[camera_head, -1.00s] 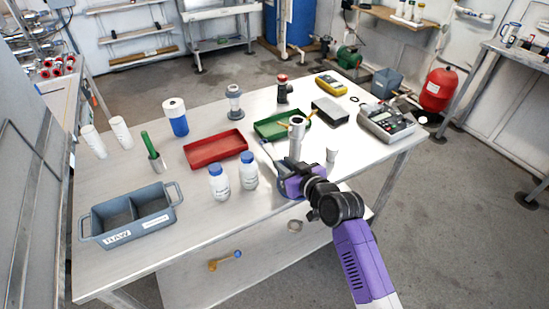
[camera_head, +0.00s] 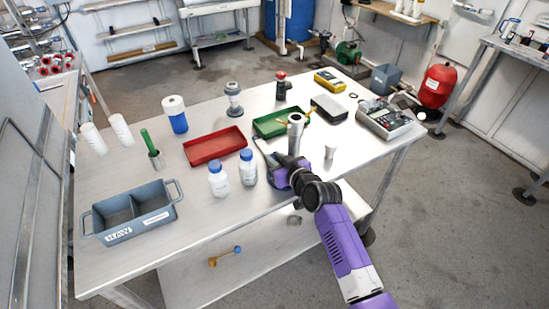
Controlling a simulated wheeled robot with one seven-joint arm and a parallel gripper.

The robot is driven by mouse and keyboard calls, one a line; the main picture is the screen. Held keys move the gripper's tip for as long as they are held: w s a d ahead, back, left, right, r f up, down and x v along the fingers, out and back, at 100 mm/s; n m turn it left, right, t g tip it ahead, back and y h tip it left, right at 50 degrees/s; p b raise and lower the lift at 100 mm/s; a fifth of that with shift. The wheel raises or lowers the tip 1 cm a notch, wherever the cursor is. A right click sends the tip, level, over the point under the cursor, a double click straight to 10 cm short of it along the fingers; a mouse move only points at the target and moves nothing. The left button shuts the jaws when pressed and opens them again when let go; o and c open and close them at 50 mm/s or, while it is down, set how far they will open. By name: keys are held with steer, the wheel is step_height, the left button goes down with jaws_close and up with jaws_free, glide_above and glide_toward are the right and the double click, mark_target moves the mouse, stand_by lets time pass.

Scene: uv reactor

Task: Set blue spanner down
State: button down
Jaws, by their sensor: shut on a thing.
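My gripper (camera_head: 276,171) is low over the front edge of the white table, right of the white bottles. It is shut on the blue spanner, which is mostly hidden by the gripper and wrist. A slim grey-blue piece (camera_head: 261,149) shows at the gripper's far left side, between the red tray and the grey cylinder; I cannot tell whether it is spanner or finger. Whether the spanner touches the tabletop is also unclear.
Two white bottles with blue caps (camera_head: 218,181) stand close left of my gripper. A grey upright cylinder (camera_head: 295,134) stands just behind it, and a small white cup (camera_head: 330,153) to its right. A red tray (camera_head: 215,147) and green tray (camera_head: 270,124) lie farther back.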

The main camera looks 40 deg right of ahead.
steer(key=shift+f, duration=0.2)
steer(key=c, duration=1.2)
jaws_free()
steer(key=shift+a, duration=0.1)
